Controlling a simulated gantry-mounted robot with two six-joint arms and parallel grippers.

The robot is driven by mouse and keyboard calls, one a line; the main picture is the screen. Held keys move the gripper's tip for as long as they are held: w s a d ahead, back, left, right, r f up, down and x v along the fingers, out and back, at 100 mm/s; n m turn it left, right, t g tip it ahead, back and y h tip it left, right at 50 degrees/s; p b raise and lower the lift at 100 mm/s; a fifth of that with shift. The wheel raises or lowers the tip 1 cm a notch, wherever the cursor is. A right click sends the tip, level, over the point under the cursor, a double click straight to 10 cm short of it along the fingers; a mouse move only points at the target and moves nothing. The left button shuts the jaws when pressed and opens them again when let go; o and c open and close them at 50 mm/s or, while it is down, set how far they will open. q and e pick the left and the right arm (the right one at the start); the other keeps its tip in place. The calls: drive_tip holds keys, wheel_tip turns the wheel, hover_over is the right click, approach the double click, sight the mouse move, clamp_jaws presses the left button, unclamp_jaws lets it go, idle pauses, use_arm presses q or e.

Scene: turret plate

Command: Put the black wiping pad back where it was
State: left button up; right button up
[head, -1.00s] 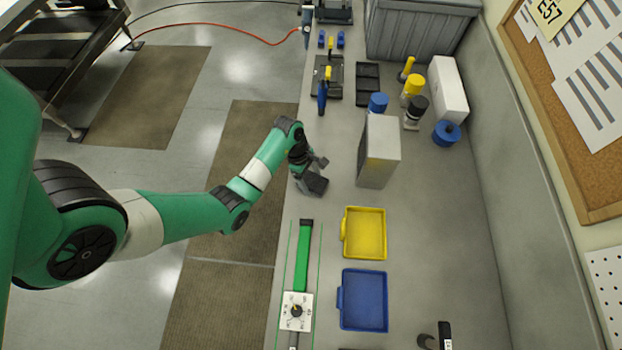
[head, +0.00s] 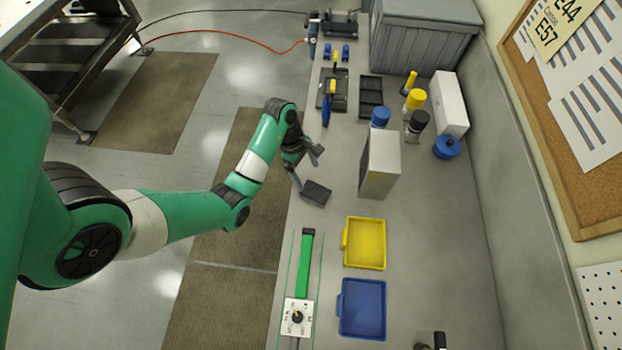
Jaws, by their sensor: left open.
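The black wiping pad (head: 316,192) is a dark, flat block lying on the grey bench near its left edge, left of the upright grey box. My left gripper (head: 308,168) is open just above and to the left of the pad in the head view. One finger points to the right, and the other reaches down close to the pad's left end. Nothing shows between the fingers. I cannot tell whether the lower finger touches the pad.
The upright grey box (head: 379,165) stands right of the pad. A yellow tray (head: 365,243) and a blue tray (head: 362,308) lie nearer, beside a green strip (head: 305,262). Bottles and a blue roll (head: 446,147) stand farther back. The bench right of the trays is clear.

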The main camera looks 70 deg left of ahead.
use_arm(q)
drive_tip(key=shift+p+v, duration=0.3)
drive_tip(key=shift+v, duration=0.75)
use_arm(e)
drive_tip(key=shift+r, duration=0.95)
